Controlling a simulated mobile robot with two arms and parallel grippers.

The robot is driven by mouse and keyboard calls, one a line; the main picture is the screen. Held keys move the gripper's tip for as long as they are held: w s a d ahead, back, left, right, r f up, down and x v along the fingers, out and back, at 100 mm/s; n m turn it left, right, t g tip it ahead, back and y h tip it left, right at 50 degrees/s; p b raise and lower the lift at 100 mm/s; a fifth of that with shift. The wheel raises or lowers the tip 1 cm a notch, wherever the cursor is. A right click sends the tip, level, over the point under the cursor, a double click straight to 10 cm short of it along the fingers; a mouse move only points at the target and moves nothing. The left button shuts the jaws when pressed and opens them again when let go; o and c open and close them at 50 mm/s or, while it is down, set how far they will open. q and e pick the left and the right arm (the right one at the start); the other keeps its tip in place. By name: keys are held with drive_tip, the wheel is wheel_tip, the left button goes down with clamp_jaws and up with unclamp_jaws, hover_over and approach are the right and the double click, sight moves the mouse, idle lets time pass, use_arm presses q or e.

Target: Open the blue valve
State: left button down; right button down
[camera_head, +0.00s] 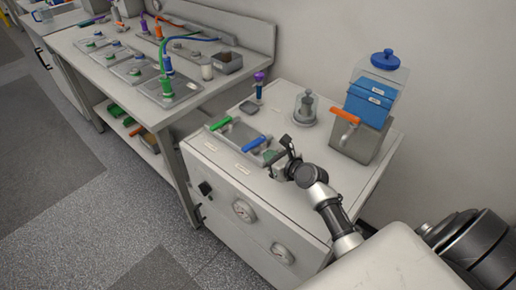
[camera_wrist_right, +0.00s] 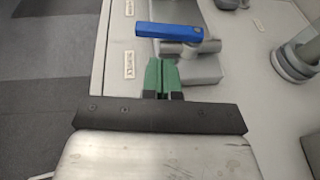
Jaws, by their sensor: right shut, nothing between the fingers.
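The blue valve is a flat blue lever handle (camera_head: 250,144) on a grey metal valve body, near the front edge of the white cabinet top. In the right wrist view the handle (camera_wrist_right: 170,31) lies sideways across the picture, with its body running to the right below it. My right gripper (camera_head: 271,157) is just right of the valve in the head view. In the wrist view its green fingertips (camera_wrist_right: 161,74) are together and empty, pointing at the handle with a small gap in the picture. Contact cannot be told. My left gripper is not in view.
A green-handled valve (camera_head: 221,123) sits left of the blue one. Gauges (camera_head: 243,210) are on the cabinet front.

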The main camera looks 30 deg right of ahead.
sight(252, 146)
drive_tip(key=x, duration=0.2)
drive_tip(key=r+x, duration=0.1)
drive_tip(key=x, duration=0.2)
drive_tip(key=shift+w+a, duration=0.1)
drive_tip(key=shift+w, duration=0.3)
drive_tip(key=shift+w+a+r+p, duration=0.1)
drive_tip(key=shift+w+a+p, duration=0.05)
drive_tip(key=shift+p, duration=0.5)
